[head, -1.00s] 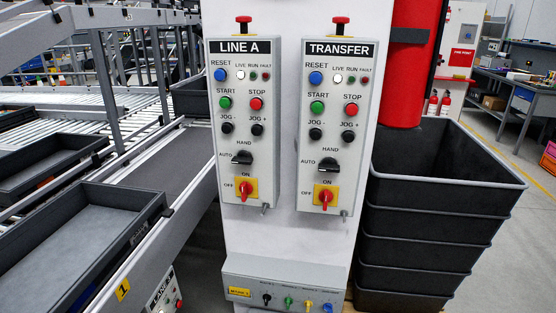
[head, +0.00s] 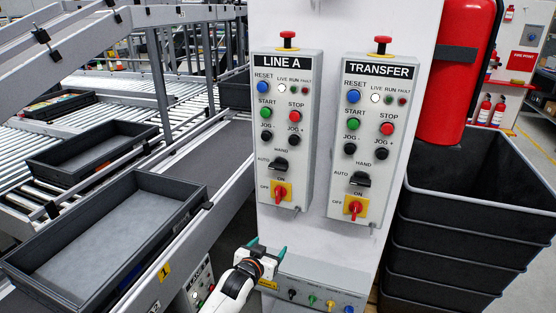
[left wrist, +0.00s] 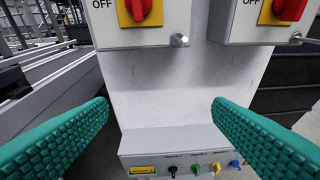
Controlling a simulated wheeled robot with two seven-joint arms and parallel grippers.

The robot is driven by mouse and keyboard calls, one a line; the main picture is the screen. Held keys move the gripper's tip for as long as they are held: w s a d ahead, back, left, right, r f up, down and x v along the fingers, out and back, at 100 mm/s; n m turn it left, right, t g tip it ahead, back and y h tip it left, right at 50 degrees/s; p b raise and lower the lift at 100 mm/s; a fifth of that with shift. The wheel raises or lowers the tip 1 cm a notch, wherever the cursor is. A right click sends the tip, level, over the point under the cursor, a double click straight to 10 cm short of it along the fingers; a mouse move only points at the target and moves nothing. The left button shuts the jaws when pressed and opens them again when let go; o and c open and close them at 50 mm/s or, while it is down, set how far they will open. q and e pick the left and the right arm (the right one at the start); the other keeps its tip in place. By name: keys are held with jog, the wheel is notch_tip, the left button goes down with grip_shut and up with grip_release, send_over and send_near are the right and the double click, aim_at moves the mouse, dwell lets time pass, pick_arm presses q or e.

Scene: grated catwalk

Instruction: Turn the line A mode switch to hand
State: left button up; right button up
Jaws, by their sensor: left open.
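The LINE A panel (head: 288,130) is on the left of the white column, with its black mode switch (head: 275,165) between the labels AUTO and HAND. The switch's knob points left, towards AUTO. Below it is a red ON/OFF knob on a yellow plate (head: 282,192). My left gripper (head: 265,248) is below the LINE A panel, in front of the lower grey box. In the left wrist view its two green fingers (left wrist: 162,125) are wide apart with nothing between them. The mode switch is out of that view. My right gripper is not in view.
The similar TRANSFER panel (head: 376,140) is just to the right. A lower grey box (head: 318,285) with small coloured knobs juts out below. Stacked black bins (head: 455,225) stand right, and a conveyor with grey trays (head: 110,235) runs along the left.

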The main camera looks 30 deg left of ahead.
aim_at(277, 168)
pick_arm(q)
notch_tip(277, 168, up, 19)
jog(key=a+n+t+y+p, duration=0.1)
jog(key=a+t, duration=0.1)
jog(key=t, duration=0.1)
jog(key=p+x, duration=0.1)
jog(key=x, duration=1)
jog(key=shift+w+a+p, duration=0.15)
jog(key=shift+w+p, duration=0.1)
jog(key=shift+p, duration=0.1)
jog(key=shift+w+a, duration=0.15)
jog(key=shift+w, duration=0.45)
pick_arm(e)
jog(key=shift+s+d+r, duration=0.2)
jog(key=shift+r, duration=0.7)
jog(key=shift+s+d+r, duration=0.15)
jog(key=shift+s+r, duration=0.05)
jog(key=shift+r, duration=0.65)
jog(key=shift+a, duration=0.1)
pick_arm(q)
jog(key=c, duration=1)
